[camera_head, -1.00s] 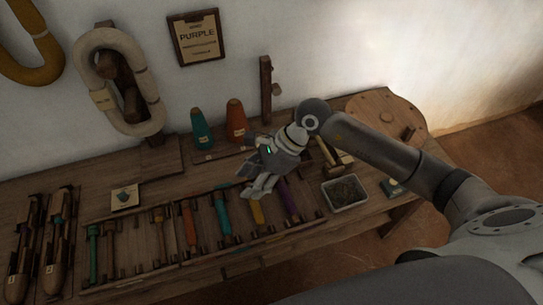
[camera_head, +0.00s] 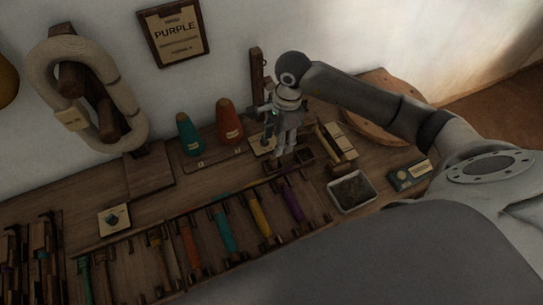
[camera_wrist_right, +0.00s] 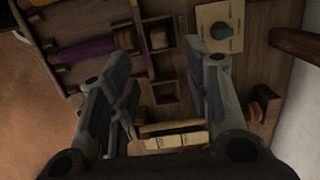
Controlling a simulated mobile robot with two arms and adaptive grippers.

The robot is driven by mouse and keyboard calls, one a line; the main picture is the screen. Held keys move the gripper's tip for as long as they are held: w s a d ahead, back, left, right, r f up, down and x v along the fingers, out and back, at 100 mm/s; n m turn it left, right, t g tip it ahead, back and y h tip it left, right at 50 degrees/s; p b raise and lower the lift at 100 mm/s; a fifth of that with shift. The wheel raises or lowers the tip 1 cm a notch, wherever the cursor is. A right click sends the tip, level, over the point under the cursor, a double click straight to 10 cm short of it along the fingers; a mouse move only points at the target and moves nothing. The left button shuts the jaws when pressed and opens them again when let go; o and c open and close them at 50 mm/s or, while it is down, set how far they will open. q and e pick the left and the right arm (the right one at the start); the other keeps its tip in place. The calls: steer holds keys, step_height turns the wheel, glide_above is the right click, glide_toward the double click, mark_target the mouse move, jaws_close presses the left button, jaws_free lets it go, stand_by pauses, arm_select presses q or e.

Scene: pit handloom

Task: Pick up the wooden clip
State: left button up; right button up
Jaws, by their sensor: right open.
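My right gripper (camera_head: 283,150) points down over the back right of the workbench, just above a row of small square wooden holders (camera_head: 303,156). In the right wrist view its two fingers (camera_wrist_right: 160,62) are spread apart with nothing between them. There, a small light wooden piece (camera_wrist_right: 158,39) sits in one square holder, ahead of the fingertips; it may be the wooden clip, but I cannot tell for sure. The holder nearer me (camera_wrist_right: 165,93) looks empty. My left gripper is not in view.
A purple bobbin (camera_head: 293,204) lies left of the holders in the wrist view. Teal (camera_head: 188,134) and orange cones (camera_head: 229,121) stand behind. A grey tray (camera_head: 351,191) sits front right.

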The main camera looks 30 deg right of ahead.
mark_target(273, 157)
steer(key=f, duration=0.1)
steer(key=f+b, duration=0.1)
steer(key=f, duration=0.2)
steer(key=shift+a+b, duration=0.3)
steer(key=shift+f, duration=0.1)
steer(key=f+b, duration=0.1)
steer(key=f, duration=0.1)
steer(key=a+f+b, duration=0.1)
steer(key=f, duration=0.1)
steer(key=shift+f+b, duration=0.2)
steer(key=shift+b, duration=0.1)
steer(key=shift+w+f, duration=0.1)
steer(key=shift+f, duration=0.1)
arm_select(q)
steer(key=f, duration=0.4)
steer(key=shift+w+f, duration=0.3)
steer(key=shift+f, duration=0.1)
arm_select(e)
steer(key=shift+r, duration=0.1)
steer(key=shift+c, duration=0.7)
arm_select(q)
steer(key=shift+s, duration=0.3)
arm_select(e)
steer(key=c, duration=0.7)
